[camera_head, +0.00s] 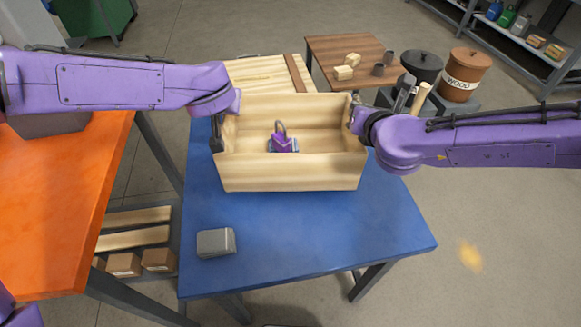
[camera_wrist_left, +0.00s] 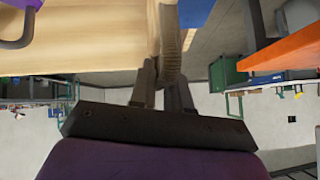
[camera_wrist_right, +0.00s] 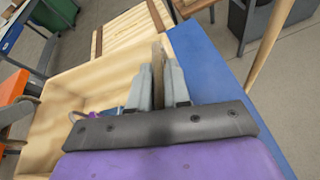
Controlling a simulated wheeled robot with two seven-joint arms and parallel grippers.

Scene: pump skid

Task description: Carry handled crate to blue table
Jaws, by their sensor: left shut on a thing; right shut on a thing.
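The handled crate (camera_head: 290,172) is a light wooden open box, over the blue table (camera_head: 330,245) in the head view. A purple padlock-like object (camera_head: 284,142) lies inside it. My left gripper (camera_head: 217,128) is shut on the crate's left end, and my right gripper (camera_head: 354,118) is shut on its right end. In the left wrist view the fingers (camera_wrist_left: 162,85) pinch the crate's end wall (camera_wrist_left: 80,45). In the right wrist view the fingers (camera_wrist_right: 160,85) close on the opposite end wall. I cannot tell whether the crate's underside touches the table.
A grey box (camera_head: 216,242) sits on the blue table at front left. An orange table (camera_head: 65,200) stands to the left. Behind are a wooden slatted surface (camera_head: 265,78), a brown table (camera_head: 345,48) with blocks, and a brown pot (camera_head: 465,75). The blue table's front right is clear.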

